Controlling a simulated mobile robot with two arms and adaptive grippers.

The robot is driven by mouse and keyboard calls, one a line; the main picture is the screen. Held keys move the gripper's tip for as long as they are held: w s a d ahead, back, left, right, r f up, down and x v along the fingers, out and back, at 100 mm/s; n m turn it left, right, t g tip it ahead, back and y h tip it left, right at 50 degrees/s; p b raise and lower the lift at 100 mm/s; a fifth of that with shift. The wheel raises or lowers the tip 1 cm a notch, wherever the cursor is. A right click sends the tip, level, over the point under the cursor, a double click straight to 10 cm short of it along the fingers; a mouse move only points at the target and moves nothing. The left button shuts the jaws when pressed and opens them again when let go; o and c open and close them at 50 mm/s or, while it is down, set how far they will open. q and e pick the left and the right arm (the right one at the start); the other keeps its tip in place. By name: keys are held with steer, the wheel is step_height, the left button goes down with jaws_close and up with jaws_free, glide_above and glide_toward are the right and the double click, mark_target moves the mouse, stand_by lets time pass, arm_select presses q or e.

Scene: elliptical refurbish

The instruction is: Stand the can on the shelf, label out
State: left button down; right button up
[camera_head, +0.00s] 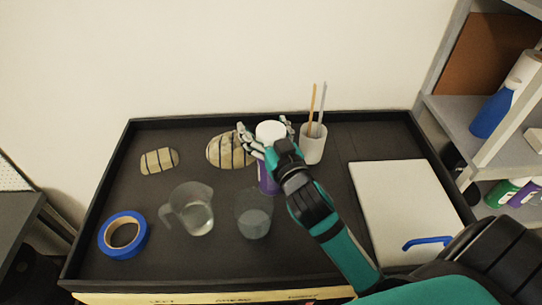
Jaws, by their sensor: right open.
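The can (268,179) looks purple with a white top and stands upright on the dark tray-topped table. My right gripper (267,132) is open, with its fingers spread on either side of the can's upper part. I cannot tell whether the fingers touch it. My gripper and wrist hide much of the can, and no label can be made out. The grey shelf unit (478,108) stands at the right edge. My left gripper is out of view.
Near the can are a cup with two sticks (313,147), a striped stone-like object (226,151), a clear beaker (254,216) and a jug (190,212). Blue tape (123,234) and a white board (400,205) lie farther out. The shelves hold several bottles. The table has a raised rim (113,170).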

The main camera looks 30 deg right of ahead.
steer(key=shift+s, duration=0.1)
steer(key=shift+c, duration=1.1)
jaws_close()
